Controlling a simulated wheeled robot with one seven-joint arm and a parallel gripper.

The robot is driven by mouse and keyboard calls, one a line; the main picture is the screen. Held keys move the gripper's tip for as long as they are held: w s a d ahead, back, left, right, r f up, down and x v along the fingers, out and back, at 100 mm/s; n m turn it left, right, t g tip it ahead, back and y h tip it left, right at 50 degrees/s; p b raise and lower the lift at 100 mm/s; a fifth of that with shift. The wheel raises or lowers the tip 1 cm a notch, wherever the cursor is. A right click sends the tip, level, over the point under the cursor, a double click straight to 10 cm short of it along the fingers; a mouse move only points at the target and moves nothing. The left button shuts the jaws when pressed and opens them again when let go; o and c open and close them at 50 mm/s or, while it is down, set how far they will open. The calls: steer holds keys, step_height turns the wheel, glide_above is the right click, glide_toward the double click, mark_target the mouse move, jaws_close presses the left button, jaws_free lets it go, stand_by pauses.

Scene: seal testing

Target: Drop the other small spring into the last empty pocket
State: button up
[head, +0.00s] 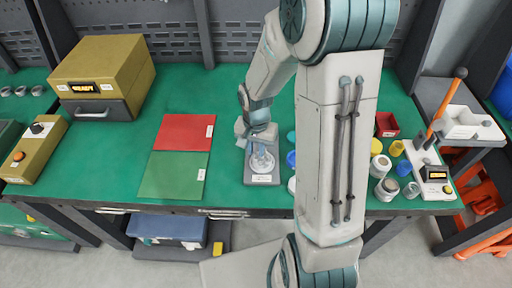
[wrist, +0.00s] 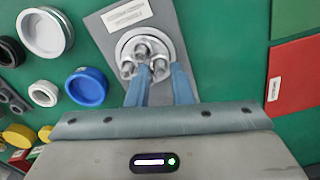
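A round clear-and-metal holder (wrist: 122,48) sits on a grey plate (wrist: 108,22) with a white label. Several small grey metal cylinders stand in it; one is at the top (wrist: 141,47), one at the left (wrist: 128,68). A third (wrist: 160,69) shows between my fingertips. I cannot tell which are springs, or whether any pocket is empty. My gripper (wrist: 160,72) is down at the holder, its two blue fingers apart, with their tips at the near side. Whether they grip the third cylinder is unclear. In the head view the holder (head: 262,162) is under my gripper (head: 258,148).
White, blue and yellow round parts (wrist: 87,87) lie left of the plate in the wrist view. A red mat (head: 185,132) and a green mat (head: 172,175) lie left of the holder in the head view. A yellow box (head: 105,70) and a device (head: 434,178) flank the bench.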

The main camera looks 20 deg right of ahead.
steer(key=shift+r+p, duration=1.2)
steer(key=shift+r, duration=0.55)
steer(key=o, duration=0.6)
steer(key=shift+c, duration=0.2)
steer(key=shift+r+p, duration=0.95)
steer(key=shift+r, duration=0.55)
